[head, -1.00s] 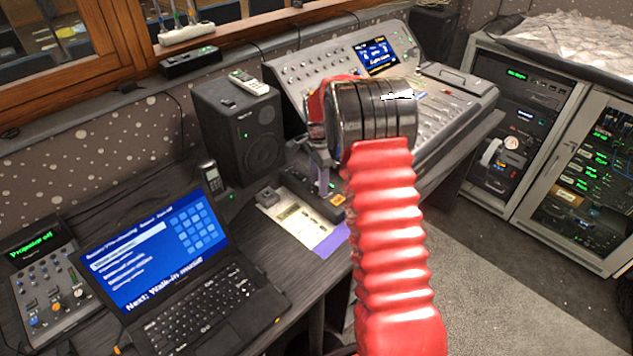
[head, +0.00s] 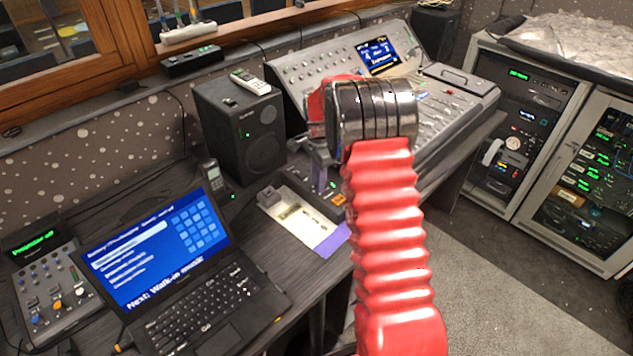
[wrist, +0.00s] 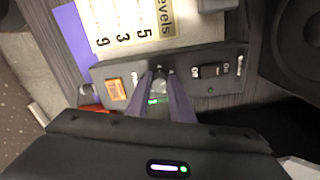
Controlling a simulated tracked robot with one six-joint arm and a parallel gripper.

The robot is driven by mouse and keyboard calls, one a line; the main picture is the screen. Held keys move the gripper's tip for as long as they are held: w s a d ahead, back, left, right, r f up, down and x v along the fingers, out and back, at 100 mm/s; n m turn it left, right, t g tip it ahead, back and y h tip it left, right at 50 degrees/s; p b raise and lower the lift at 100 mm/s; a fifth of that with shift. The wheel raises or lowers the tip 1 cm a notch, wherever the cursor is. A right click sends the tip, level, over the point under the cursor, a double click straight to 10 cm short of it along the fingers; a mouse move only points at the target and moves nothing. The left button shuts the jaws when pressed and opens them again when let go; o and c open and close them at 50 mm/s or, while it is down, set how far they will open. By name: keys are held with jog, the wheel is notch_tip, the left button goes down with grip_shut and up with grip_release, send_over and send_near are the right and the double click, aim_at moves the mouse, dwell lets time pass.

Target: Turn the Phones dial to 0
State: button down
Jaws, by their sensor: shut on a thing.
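My gripper (wrist: 160,92) is shut on this dial, with one dark purple finger on each side. In the head view my gripper (head: 322,168) reaches down to the box (head: 333,199), partly hidden by my arm.
In the head view a black speaker (head: 240,135) stands behind, a laptop (head: 180,265) is at the left, and a grey lighting console (head: 310,75) is behind my arm.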

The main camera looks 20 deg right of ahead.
jog(key=shift+s+d+f+n, duration=0.1)
jog(key=shift+s+d+n, duration=0.1)
jog(key=shift+d+n, duration=0.15)
jog(key=shift+d+n, duration=0.1)
jog(key=shift+n, duration=0.35)
jog(key=n, duration=0.9)
jog(key=shift+s+f+n, duration=0.1)
jog(key=shift+n, duration=0.2)
jog(key=n, duration=1)
jog(key=shift+n, duration=0.3)
